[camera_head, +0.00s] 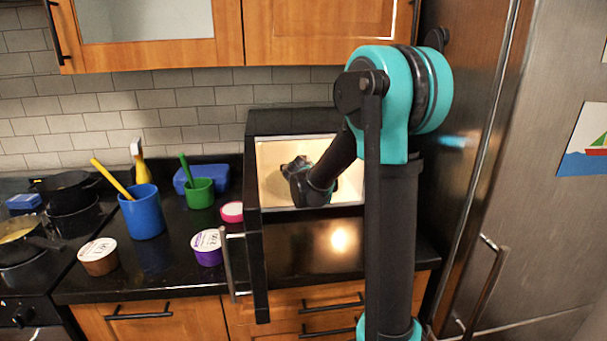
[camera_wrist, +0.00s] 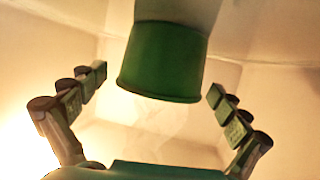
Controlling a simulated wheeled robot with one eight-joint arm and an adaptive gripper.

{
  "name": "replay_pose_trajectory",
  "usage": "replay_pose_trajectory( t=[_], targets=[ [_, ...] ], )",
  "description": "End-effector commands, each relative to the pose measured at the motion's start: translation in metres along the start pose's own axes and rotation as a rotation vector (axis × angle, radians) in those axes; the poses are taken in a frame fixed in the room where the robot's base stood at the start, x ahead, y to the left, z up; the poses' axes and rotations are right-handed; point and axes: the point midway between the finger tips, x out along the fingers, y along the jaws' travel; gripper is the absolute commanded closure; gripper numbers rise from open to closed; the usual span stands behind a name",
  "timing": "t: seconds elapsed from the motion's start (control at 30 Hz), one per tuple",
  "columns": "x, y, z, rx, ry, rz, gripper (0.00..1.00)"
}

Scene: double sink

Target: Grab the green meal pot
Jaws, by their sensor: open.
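The green meal pot (camera_wrist: 162,62) is in the upper middle of the wrist view, with a green band and a paler part above it. It is inside the lit microwave (camera_head: 259,185). My gripper (camera_wrist: 158,84) is open, with one finger on each side of the pot in the picture. Neither finger visibly touches it. In the head view, my gripper (camera_head: 299,168) reaches into the microwave through its open door. The pot cannot be made out there.
The microwave door (camera_head: 257,262) stands open towards the front. A fridge (camera_head: 540,220) stands to the right.

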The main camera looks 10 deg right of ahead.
Motion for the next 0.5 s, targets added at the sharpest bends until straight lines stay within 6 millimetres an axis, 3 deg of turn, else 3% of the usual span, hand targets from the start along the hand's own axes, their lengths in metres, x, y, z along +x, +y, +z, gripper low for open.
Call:
replay_pose_trajectory(
  t=[0.3, 0.5],
  targets=[
    [0.0052, -0.0002, 0.0001, 0.000, 0.000, -0.001, 0.00],
    [0.0050, -0.0002, 0.0001, 0.000, 0.000, -0.001, 0.24]
  ],
)
